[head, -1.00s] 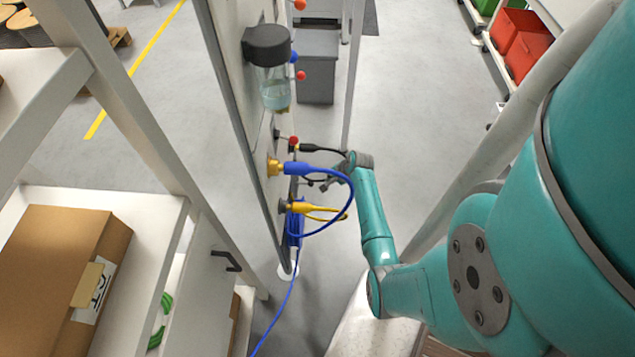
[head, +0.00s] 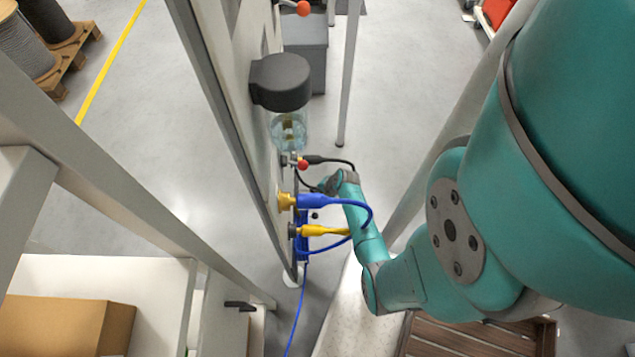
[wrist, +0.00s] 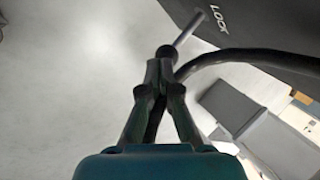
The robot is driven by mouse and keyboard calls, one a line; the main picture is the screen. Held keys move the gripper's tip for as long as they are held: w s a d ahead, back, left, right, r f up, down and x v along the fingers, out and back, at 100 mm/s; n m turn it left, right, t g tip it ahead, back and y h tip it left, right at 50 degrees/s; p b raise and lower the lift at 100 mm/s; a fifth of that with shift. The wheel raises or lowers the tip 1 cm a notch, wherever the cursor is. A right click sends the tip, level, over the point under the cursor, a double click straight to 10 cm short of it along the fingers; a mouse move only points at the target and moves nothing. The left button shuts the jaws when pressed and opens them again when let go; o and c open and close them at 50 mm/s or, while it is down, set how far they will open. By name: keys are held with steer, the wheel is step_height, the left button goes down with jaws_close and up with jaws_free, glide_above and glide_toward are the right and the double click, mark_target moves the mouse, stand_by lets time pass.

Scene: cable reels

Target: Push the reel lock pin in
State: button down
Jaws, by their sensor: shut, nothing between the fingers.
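The lock pin shows in the wrist view as a silver shaft (wrist: 188,28) with a dark round knob (wrist: 166,52) on its end. The shaft sticks out from a dark panel (wrist: 245,35) marked LOCK. My gripper (wrist: 163,68) is shut, with its fingertips together right at the knob. I cannot tell whether they touch it. In the head view my arm reaches down to the upright panel (head: 232,110), and my gripper is small and partly hidden there. I cannot make out the pin for certain in that view.
A black cable (wrist: 250,56) curves close beside the knob. Blue (head: 318,202) and yellow (head: 315,231) plugs with cables stick out of the panel near my arm. A capped clear container (head: 289,130) hangs above them. A white shelf with a cardboard box (head: 65,325) stands at the left.

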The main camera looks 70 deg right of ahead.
mark_target(310, 190)
steer(key=shift+w+f, duration=0.15)
steer(key=shift+f, duration=0.05)
steer(key=shift+d, duration=0.1)
steer(key=shift+w+a, duration=0.35)
steer(key=shift+w, duration=0.5)
steer(key=shift+w+a, duration=0.35)
steer(key=shift+w, duration=0.5)
steer(key=shift+s+r, duration=0.1)
steer(key=shift+r, duration=0.05)
